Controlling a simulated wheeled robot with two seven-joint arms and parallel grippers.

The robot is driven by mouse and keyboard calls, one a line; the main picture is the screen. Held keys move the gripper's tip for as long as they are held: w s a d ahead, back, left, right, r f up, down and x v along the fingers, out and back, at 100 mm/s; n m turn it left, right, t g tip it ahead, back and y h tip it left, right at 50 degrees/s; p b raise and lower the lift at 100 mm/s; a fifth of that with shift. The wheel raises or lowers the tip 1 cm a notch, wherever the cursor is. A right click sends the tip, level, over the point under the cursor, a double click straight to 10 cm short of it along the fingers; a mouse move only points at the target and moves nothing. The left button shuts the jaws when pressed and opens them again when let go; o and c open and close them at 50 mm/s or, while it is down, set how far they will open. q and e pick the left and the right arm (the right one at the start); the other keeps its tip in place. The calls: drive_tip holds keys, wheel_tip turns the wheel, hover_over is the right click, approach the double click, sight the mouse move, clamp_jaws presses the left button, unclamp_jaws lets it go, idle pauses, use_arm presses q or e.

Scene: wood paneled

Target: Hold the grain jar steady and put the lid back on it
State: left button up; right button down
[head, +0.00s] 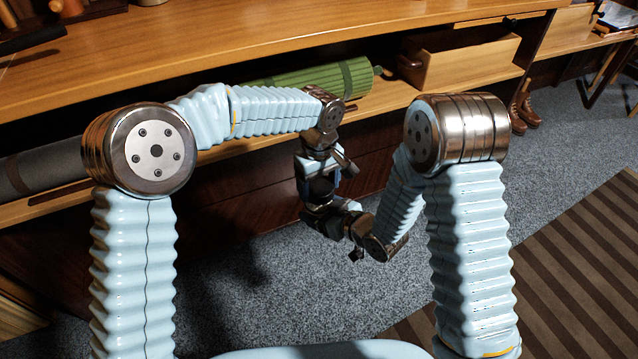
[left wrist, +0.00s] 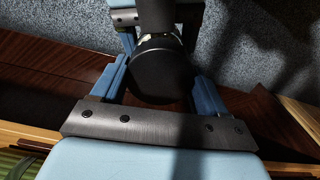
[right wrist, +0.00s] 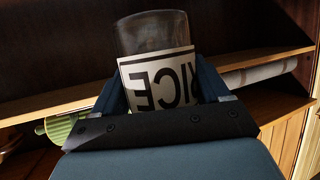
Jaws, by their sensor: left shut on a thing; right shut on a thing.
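The glass grain jar (right wrist: 155,35) shows in the right wrist view. Its white label (right wrist: 158,80) has RICE in dark letters, upside down in that picture. My right gripper (right wrist: 160,90) is shut on the jar, one finger on each side. In the left wrist view my left gripper (left wrist: 162,80) is shut on a round black lid (left wrist: 160,75). In the head view my left gripper (head: 322,185) and right gripper (head: 340,222) meet close together. Whether the lid is seated on the jar I cannot tell.
A long wooden shelf unit (head: 250,50) runs behind my arms, with a rolled green mat (head: 315,82) and a grey roll (head: 45,175). An open wooden box (head: 465,65) stands at right. The grey carpet (head: 250,290) below is clear.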

use_arm(q)
drive_tip(key=m, duration=0.6)
drive_tip(key=shift+m, duration=0.3)
drive_tip(key=o, duration=1.2)
drive_tip(key=shift+c, duration=0.2)
drive_tip(key=shift+r, duration=0.15)
drive_tip(key=shift+r, duration=2.1)
drive_tip(key=shift+c, duration=0.4)
